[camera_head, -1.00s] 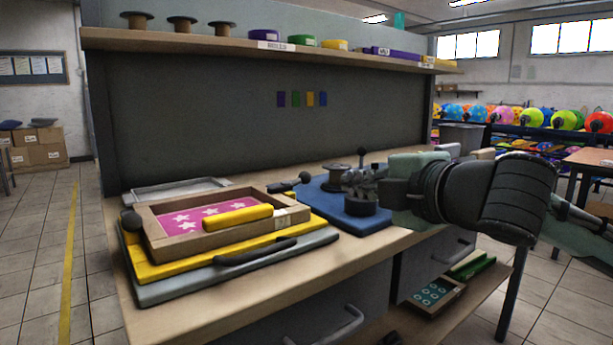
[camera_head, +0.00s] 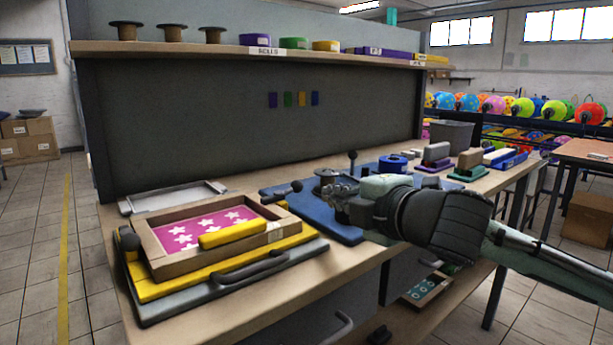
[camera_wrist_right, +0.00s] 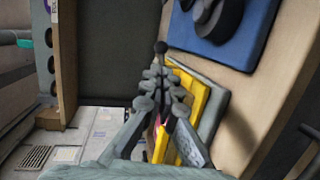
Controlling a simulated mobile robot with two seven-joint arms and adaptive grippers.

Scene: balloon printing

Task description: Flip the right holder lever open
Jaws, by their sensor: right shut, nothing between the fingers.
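The print frame (camera_head: 168,258), with a pink star-patterned screen (camera_head: 180,236), lies on yellow and grey boards at the front left. A lever with a black ball knob (camera_head: 296,187) lies low at the frame's right back corner; another ball-ended lever (camera_head: 130,240) is at its left side. My right gripper (camera_head: 334,190) is over the blue base, just right of the right lever and apart from it. In the right wrist view the fingers (camera_wrist_right: 161,78) are shut and empty, with a dark ball knob (camera_wrist_right: 160,47) beyond the tips. My left gripper is out of view.
The blue base (camera_head: 338,228) carries a round spool and an upright ball-topped stick (camera_head: 352,159). A yellow bar (camera_head: 233,232) rests on the frame. A grey back panel (camera_head: 200,130) closes off the rear.

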